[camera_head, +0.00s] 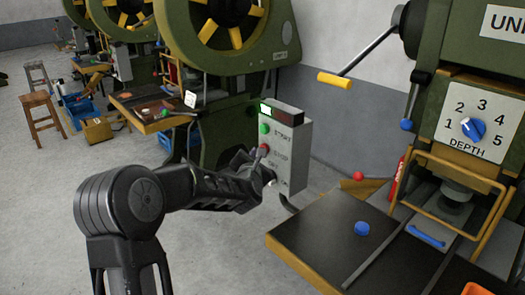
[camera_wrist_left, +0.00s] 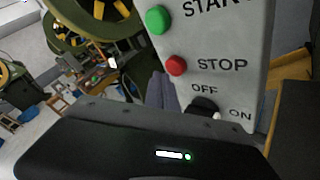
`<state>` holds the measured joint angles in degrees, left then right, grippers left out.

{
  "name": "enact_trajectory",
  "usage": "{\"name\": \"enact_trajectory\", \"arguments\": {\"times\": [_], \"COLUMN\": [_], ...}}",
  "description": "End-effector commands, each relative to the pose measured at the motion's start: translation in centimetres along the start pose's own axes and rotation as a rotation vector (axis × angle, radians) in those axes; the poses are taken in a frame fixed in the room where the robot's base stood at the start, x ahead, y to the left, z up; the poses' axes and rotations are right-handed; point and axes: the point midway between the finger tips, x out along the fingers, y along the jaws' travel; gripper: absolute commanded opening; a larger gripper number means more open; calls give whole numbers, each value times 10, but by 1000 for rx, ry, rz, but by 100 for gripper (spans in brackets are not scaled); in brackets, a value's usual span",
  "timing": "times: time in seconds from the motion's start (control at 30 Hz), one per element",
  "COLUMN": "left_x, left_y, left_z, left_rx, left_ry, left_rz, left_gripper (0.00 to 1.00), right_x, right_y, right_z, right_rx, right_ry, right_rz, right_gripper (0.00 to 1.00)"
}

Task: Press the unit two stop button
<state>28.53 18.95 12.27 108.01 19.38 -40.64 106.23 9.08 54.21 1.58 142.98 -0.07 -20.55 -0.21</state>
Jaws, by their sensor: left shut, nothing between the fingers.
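The red stop button (camera_head: 263,148) is on the front of a grey control box (camera_head: 292,150), beside the word STOP. It also shows in the left wrist view (camera_wrist_left: 176,66), below the green start button (camera_wrist_left: 158,19). My left gripper (camera_head: 258,172) is shut and empty, close to the box, just below the red button in the head view. In the left wrist view a dark grey fingertip (camera_wrist_left: 160,91) shows below and left of the red button. I cannot tell whether it touches the box. My right gripper is not in view.
An OFF/ON switch (camera_wrist_left: 204,106) sits below the stop button. The green press at right has a lever (camera_head: 358,60), a depth dial (camera_head: 473,128) and a dark table (camera_head: 330,235) with a blue button (camera_head: 362,228). Another green press (camera_head: 235,40) stands behind the box.

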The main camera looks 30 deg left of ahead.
Motion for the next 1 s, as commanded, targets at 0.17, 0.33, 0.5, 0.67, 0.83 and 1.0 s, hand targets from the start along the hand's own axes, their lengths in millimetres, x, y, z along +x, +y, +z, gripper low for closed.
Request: {"name": "enact_trajectory", "arguments": {"times": [0.17, 0.33, 0.5, 0.67, 0.83, 1.0], "left_x": [4, 4, 4, 5, 6, 8], "left_y": [-4, -3, -3, -4, -5, -6], "left_z": [2, 3, 3, 3, 4, 5], "left_rx": [-1, -1, -1, 0, 0, 1], "left_ry": [-1, 0, 0, 0, 0, 0], "left_rz": [0, 0, 0, 0, 0, -1], "left_gripper": [0, 0, 0, 0, 0, 0], "right_x": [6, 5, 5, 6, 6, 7], "right_y": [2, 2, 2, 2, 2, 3], "right_z": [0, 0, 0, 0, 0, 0], "right_rx": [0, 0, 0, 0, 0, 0], "right_ry": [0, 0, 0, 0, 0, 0], "right_rz": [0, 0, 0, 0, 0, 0], "right_gripper": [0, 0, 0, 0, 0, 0]}}
